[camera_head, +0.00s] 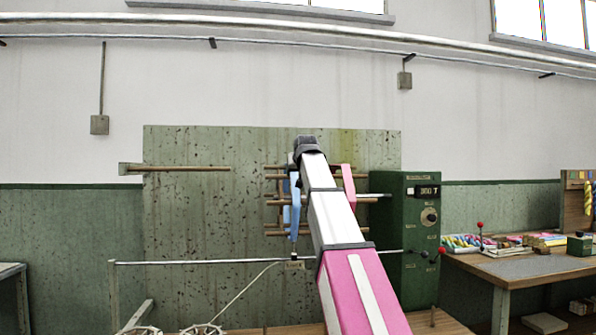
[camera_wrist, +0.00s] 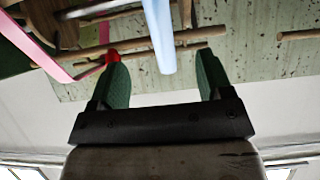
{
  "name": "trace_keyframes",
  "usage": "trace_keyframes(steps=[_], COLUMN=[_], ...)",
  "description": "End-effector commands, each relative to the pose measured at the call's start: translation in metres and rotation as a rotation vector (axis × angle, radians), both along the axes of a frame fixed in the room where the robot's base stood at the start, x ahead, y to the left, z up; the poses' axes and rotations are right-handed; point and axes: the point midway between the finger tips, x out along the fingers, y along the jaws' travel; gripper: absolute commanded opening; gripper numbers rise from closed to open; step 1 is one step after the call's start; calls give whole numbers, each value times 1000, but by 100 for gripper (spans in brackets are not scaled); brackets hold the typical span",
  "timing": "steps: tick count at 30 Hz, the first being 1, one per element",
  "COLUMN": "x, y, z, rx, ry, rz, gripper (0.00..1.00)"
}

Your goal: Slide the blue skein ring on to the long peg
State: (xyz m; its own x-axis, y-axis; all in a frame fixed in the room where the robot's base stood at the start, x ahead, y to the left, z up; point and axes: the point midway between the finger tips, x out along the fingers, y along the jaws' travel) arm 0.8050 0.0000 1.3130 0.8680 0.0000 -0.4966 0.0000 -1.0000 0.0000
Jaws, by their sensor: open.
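The blue skein ring (camera_head: 294,205) hangs on the brown rods of a reel (camera_head: 275,201) in the middle of the head view, partly hidden by my arm. In the wrist view, a pale blue strip of the ring (camera_wrist: 160,38) runs down between the two green fingers of my gripper (camera_wrist: 160,65). The fingers stand apart on either side of it; I see no contact. The long peg (camera_head: 190,169) sticks out level from a bracket at the left of the green panel, and looks bare. A rod end, perhaps this peg, shows at the wrist view's right edge (camera_wrist: 299,34).
A pink skein (camera_head: 348,187) hangs on the same reel, right of the blue one; it is at the left in the wrist view (camera_wrist: 50,60). A green control box (camera_head: 408,235) stands right of the reel. A metal rail (camera_head: 190,262) runs below. Space between peg and reel looks clear.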

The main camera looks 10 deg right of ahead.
Motion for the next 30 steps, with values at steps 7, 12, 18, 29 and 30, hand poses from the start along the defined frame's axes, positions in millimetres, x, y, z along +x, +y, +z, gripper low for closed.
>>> trace_keyframes(steps=[7, 12, 18, 29, 30], x=[20, 33, 48, 74, 77], y=[0, 0, 0, 0, 0], z=[-11, -18, -26, -42, -43], rx=[0, 0, 0, 0, 0], ry=[0, 2, 0, 0, 0], rz=[0, 0, 0, 0, 0], gripper=[72, 72, 72, 72, 72])
